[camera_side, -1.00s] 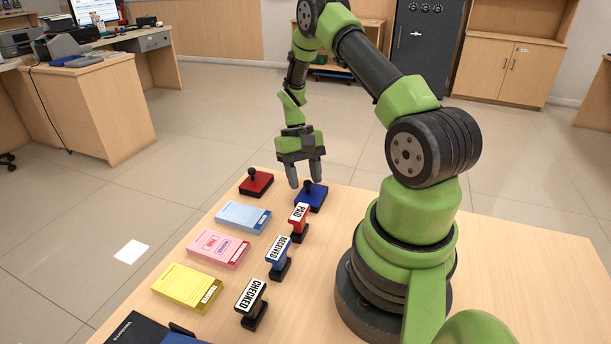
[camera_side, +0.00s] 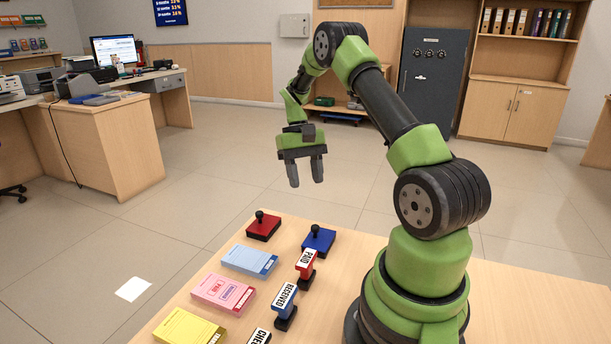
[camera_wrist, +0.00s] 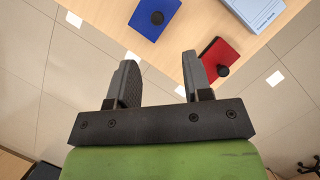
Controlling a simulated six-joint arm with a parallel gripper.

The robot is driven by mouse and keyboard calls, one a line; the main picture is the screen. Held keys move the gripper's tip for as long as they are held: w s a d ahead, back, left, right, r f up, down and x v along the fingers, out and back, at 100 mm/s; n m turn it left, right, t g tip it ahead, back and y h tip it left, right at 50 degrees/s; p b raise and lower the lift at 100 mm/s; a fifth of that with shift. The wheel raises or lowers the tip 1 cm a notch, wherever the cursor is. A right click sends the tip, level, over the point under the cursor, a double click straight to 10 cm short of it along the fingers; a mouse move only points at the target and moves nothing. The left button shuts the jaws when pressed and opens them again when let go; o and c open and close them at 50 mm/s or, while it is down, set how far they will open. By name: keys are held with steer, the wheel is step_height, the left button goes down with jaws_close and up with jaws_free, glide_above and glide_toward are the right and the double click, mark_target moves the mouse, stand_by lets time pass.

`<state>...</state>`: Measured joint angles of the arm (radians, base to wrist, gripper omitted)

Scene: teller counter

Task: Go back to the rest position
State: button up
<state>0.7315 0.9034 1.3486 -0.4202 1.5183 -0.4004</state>
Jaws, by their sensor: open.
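My gripper (camera_side: 306,172) is open and empty. In the side view it hangs with its fingers pointing down, above and beyond the far end of the counter (camera_side: 400,245). In the wrist view my gripper (camera_wrist: 162,78) shows its two fingers apart with nothing between them. The blue ink pad (camera_wrist: 146,12) and the red ink pad (camera_wrist: 212,62) lie ahead of the fingers, apart from them.
The side view shows the red pad (camera_side: 263,226), blue pad (camera_side: 318,240), PAID stamp (camera_side: 306,268), RECEIVED stamp (camera_side: 285,304), partly cut-off CHECKED stamp (camera_side: 259,337), and blue (camera_side: 249,260), pink (camera_side: 223,293) and yellow (camera_side: 190,328) pads of slips. The counter's right side looks clear.

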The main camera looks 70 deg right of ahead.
steer(key=a+r+n+t+h, duration=0.2)
steer(key=a+r+t, duration=0.2)
steer(key=a+r, duration=0.95)
steer(key=s+a+r+n+t, duration=0.3)
steer(key=s+a+t, duration=0.3)
steer(key=s+a, duration=0.4)
steer(key=shift+s+a+r+y, duration=0.15)
steer(key=shift+a+r+y, duration=0.25)
steer(key=shift+r, duration=0.5)
